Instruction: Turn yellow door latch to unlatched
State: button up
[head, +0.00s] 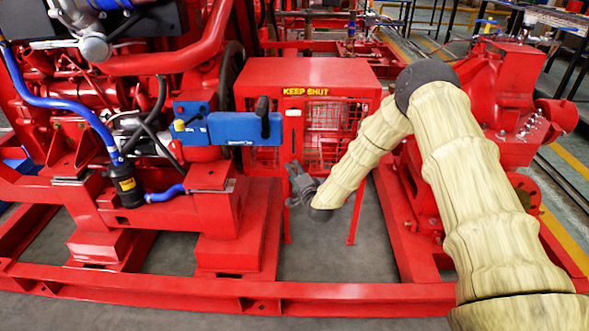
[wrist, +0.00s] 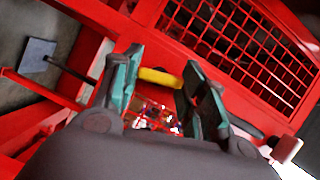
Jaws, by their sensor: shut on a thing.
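The yellow door latch (wrist: 160,77) shows in the wrist view as a short yellow bar on the red mesh door (wrist: 240,50). It lies crosswise between the fingertips of my gripper (wrist: 162,68), which has green pads and is shut on it. In the head view my gripper (head: 296,178) is at the lower front of the red mesh guard box (head: 305,72) marked "KEEP SHUT". The latch cannot be made out in the head view, where my gripper is in front of that area.
A blue lever housing (head: 235,128) with a black handle juts out left of the guard door. Red engine parts stand left, and a red pump (head: 500,75) stands right. A red skid rail (head: 230,288) runs along the front. Grey floor shows beneath the guard box.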

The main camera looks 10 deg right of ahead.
jog(key=shift+a+r+n+g+h+p, duration=0.1)
jog(key=shift+n+g+h+p, duration=0.7)
jog(key=shift+n+p, duration=1)
jog(key=shift+a+r+n+g+h+p, duration=0.1)
jog(key=shift+n+g+h+p, duration=0.7)
jog(key=shift+n+p, duration=0.95)
jog(key=shift+n+g+h+p, duration=0.5)
jog(key=shift+n+h+p, duration=0.6)
jog(key=shift+n+p, duration=0.65)
jog(key=shift+n, duration=0.3)
jog(key=o, duration=1)
